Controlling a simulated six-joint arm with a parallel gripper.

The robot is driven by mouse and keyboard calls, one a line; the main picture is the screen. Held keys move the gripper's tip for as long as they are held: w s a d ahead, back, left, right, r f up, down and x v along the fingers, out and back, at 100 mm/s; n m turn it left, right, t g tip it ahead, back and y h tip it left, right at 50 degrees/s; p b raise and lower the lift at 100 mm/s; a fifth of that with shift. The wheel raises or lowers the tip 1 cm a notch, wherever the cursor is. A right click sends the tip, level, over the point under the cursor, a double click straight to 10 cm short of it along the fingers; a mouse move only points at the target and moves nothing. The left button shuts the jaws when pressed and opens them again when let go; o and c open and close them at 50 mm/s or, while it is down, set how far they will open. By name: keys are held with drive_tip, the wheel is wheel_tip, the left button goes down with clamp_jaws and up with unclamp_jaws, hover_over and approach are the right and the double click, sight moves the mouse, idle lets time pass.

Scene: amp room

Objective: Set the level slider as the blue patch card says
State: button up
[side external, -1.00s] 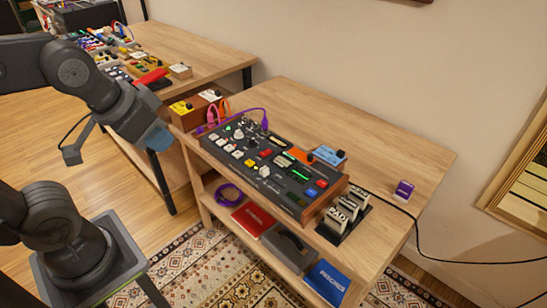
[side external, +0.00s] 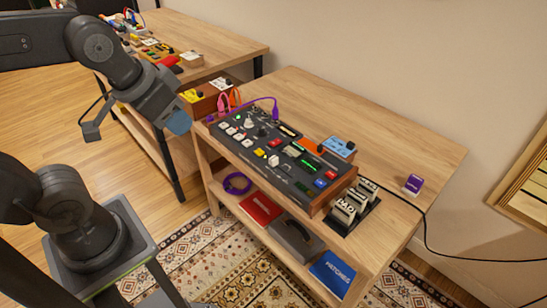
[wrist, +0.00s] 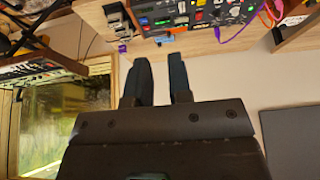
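The dark control console (side external: 240,149) with wooden ends lies on the near side of the table. It carries coloured buttons, knobs and green-lit strips; I cannot tell which control is the level slider. A blue book (side external: 332,273) marked "PATCHES" lies on the lower shelf; I cannot make out a separate blue patch card. My gripper (side external: 178,122) is in the air left of the console, apart from it. In the wrist view the two fingers of my gripper (wrist: 160,60) stand apart with nothing between them. The console (wrist: 197,14) shows upside down at the top there.
A rack of cream pieces (side external: 350,208) stands right of the console. A blue box (side external: 339,149) and an orange one sit behind it. A purple box (side external: 413,184) stands farther right.

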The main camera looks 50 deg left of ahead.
drive_tip(key=o, duration=0.4)
drive_tip(key=shift+g, duration=0.8)
drive_tip(key=w, duration=0.5)
drive_tip(key=w+a, duration=0.1)
drive_tip(key=w, duration=0.2)
drive_tip(key=shift+w+r, duration=0.1)
drive_tip(key=shift+w, duration=0.05)
drive_tip(key=shift+o, duration=0.2)
drive_tip(key=g, duration=0.4)
hover_over(274, 158)
wheel_tip(274, 158, down, 18)
wheel_tip(274, 158, down, 13)
clamp_jaws()
